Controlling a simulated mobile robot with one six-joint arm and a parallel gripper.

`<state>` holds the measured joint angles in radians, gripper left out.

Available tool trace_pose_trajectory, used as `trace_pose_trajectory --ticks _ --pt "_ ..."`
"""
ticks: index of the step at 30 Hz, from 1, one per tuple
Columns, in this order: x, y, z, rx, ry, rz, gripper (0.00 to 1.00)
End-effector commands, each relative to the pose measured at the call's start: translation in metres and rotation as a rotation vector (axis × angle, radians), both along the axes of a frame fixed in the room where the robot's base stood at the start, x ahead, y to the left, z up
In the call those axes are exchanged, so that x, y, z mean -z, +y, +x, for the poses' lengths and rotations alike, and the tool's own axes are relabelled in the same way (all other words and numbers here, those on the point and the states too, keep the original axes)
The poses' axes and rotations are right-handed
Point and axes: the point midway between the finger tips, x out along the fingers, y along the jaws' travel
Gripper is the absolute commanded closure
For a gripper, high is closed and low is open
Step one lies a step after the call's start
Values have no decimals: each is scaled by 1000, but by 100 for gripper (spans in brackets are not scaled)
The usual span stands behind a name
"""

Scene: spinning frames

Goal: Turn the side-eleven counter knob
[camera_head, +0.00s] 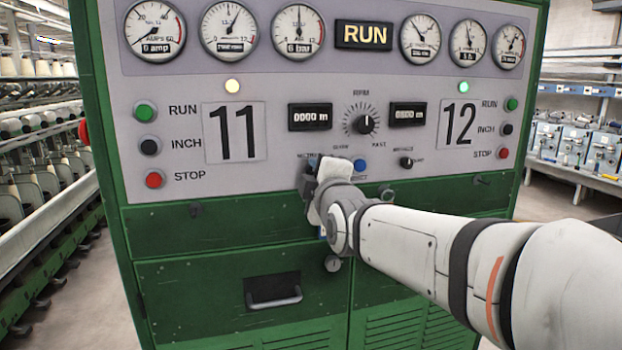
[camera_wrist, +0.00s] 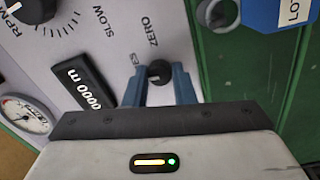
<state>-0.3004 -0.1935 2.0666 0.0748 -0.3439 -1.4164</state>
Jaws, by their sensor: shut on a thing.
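The side-eleven counter knob (camera_wrist: 159,71) is a small black knob on the grey panel, seen in the wrist view near the printed word ZERO. My gripper (camera_wrist: 160,80) has its two blue fingers on either side of it, shut on it. In the head view my gripper (camera_head: 314,166) reaches the panel below the side-eleven counter (camera_head: 310,117) and hides the knob. That counter reads 0000 m, and it also shows in the wrist view (camera_wrist: 84,88). The side-twelve counter (camera_head: 408,115) has a similar black knob (camera_head: 406,162) below it.
A blue button (camera_head: 360,165) sits just right of my gripper. The RPM dial (camera_head: 362,122) is above. A blue tag (camera_wrist: 280,12) lettered LOT hangs close by in the wrist view. A drawer handle (camera_head: 275,298) sticks out from the green cabinet below.

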Motion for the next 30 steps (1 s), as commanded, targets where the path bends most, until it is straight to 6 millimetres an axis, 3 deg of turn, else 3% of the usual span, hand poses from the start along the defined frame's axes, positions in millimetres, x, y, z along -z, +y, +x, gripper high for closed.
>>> trace_pose_trajectory --ticks 22,23,30 --pt "1 1 0 -2 -20 -83 100" --pt "1 1 0 -2 -20 -83 75" --pt "1 1 0 -2 -21 -81 55"
